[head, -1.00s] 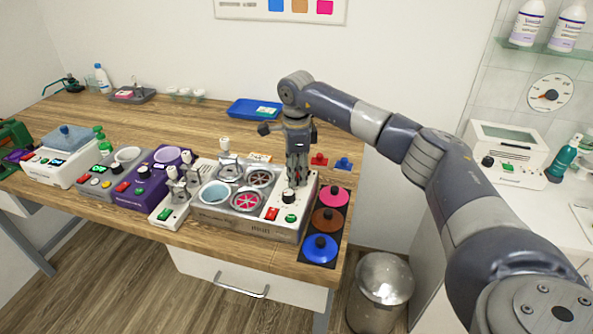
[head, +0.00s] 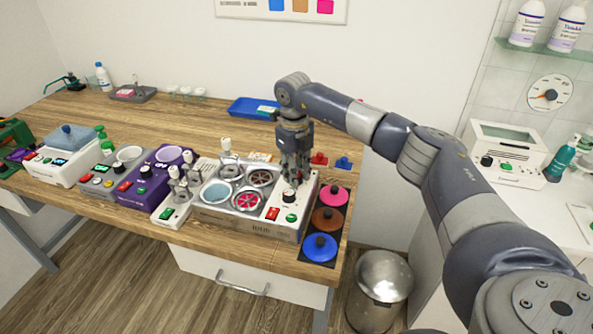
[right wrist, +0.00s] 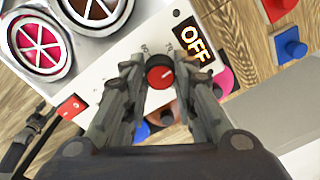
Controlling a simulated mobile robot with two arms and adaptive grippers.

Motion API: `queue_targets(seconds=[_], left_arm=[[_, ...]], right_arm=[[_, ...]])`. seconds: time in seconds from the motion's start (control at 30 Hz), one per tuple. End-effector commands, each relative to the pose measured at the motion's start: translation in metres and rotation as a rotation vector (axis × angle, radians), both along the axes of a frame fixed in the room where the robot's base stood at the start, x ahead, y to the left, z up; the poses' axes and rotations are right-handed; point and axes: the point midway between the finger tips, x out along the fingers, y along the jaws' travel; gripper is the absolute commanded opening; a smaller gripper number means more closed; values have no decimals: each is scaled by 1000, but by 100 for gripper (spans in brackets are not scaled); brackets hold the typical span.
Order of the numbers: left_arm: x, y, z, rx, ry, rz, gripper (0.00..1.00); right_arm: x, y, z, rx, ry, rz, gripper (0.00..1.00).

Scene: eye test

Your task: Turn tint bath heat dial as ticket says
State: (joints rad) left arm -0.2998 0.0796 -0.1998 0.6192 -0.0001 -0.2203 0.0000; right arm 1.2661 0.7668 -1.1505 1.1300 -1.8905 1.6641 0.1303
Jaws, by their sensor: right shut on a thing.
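The tint bath (head: 250,227) is a white box at the table's front right, with a pale blue well and several spoked wells. Its heat dial (head: 289,196) is a dark knob on the right panel. In the right wrist view the dial (right wrist: 160,73) shows a red top, with small marks around it too blurred to read. A display (right wrist: 193,44) beside it reads OFF. My right gripper (head: 294,181) reaches down from above, its fingers shut on either side of the dial. My left gripper is out of view. I cannot make out a readable ticket.
A red switch (head: 272,213) and a green button (head: 291,218) sit close to the dial. The table behind is mostly clear.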

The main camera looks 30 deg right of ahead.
Motion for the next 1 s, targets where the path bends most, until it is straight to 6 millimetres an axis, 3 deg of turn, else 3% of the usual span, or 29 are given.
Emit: queue_targets(seconds=[0.5,1.0], left_arm=[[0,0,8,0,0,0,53],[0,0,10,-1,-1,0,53]], right_arm=[[1,0,2,1,-4,-430,2],[2,0,2,1,-4,-580,2]])
